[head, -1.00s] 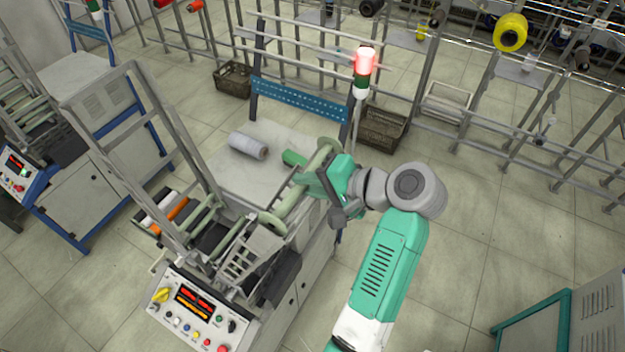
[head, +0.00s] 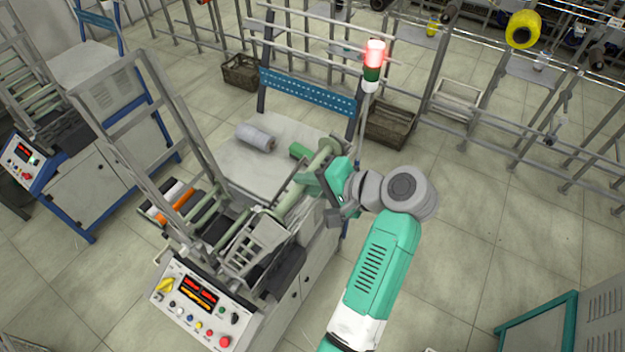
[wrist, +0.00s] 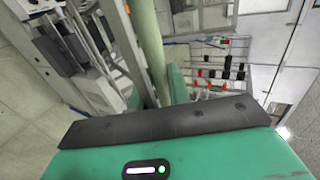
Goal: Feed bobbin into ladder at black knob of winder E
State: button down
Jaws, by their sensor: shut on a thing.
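A long pale green bobbin (head: 299,190) is held by my gripper (head: 318,186) at the right side of the near winder (head: 312,268). Its barrel also shows in the wrist view (wrist: 148,40), running up from between my green fingers. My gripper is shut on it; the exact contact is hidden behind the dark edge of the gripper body. The bobbin lies slanted above the winder, beside a grey slotted ladder part (head: 257,243). I cannot tell whether it touches the ladder. The winder's control panel (head: 180,290) carries a black knob (head: 235,318).
A tall grey frame (head: 150,125) rises at the winder's left, near white and orange rolls (head: 177,204). A grey-blue spool (head: 255,138) and a green roll (head: 300,152) lie on the winder top. A lit red signal lamp (head: 375,52) stands behind.

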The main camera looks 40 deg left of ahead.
jog(key=shift+s+a+f, duration=0.1)
jog(key=shift+a+f, duration=0.1)
jog(key=shift+f, duration=0.25)
jog(key=shift+a+f, duration=0.2)
jog(key=shift+f, duration=0.25)
jog(key=shift+s+a+f+b, duration=0.1)
jog(key=shift+a+f+b, duration=0.35)
jog(key=shift+f, duration=0.45)
jog(key=shift+s+a+f+b, duration=0.1)
jog(key=shift+a+f+b, duration=0.3)
jog(key=shift+f, duration=0.55)
jog(key=shift+a+f+b, duration=0.35)
jog(key=shift+f+b, duration=0.1)
jog(key=shift+f, duration=0.45)
jog(key=f, duration=0.1)
jog(key=a+f+b, duration=0.1)
jog(key=f+b, duration=0.1)
jog(key=shift+s+a+f, duration=0.2)
jog(key=shift+a+f, duration=0.15)
jog(key=shift+f, duration=0.05)
jog(key=c, duration=0.9)
grip_release()
